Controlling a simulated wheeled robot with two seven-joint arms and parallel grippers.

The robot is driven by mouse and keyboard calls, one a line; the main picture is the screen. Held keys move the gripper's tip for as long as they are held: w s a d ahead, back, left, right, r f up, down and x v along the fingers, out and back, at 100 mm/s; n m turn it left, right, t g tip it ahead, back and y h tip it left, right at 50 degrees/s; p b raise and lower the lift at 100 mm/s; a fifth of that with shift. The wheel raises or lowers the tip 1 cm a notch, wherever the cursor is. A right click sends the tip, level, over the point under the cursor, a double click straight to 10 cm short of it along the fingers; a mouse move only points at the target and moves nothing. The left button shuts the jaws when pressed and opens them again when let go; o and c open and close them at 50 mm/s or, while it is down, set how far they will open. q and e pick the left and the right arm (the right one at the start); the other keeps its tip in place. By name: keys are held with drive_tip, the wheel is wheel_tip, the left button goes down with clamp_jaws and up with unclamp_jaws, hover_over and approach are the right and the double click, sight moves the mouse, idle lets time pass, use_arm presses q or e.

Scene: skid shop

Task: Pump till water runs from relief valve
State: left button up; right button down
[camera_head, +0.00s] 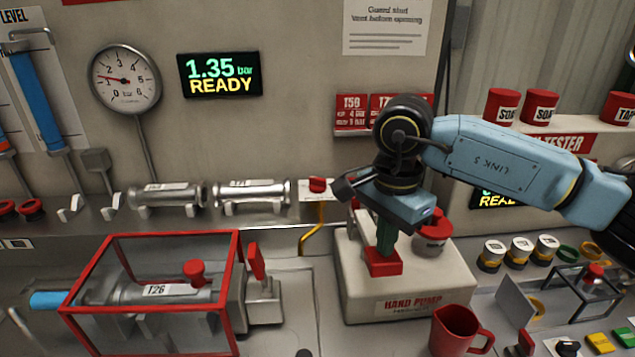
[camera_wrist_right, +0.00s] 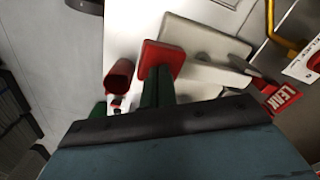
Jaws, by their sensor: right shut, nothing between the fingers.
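The hand pump (camera_head: 405,292) is a pale block with a red label on the bench. My right gripper (camera_head: 386,240) points down over it, its green fingers shut and empty. The fingertips meet a red pad (camera_head: 383,264) on the pump; the pad also shows in the right wrist view (camera_wrist_right: 162,57). I cannot tell how hard they touch. A red knob (camera_head: 433,226) stands behind on the block. The round gauge (camera_head: 124,78) and the display (camera_head: 220,75), reading 1.35 bar READY, are on the wall. I cannot tell which part is the relief valve; no running water shows. My left gripper is out of view.
A red-framed cage (camera_head: 235,290) around cylinder T26 (camera_head: 160,290) stands at left. A red mug (camera_head: 455,330) is at the pump's front right. A yellow pipe (camera_head: 317,235) rises behind the pump. Small cans (camera_head: 520,250) and a framed box stand at right.

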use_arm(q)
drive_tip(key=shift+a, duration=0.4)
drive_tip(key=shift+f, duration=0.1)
use_arm(e)
drive_tip(key=shift+f, duration=0.15)
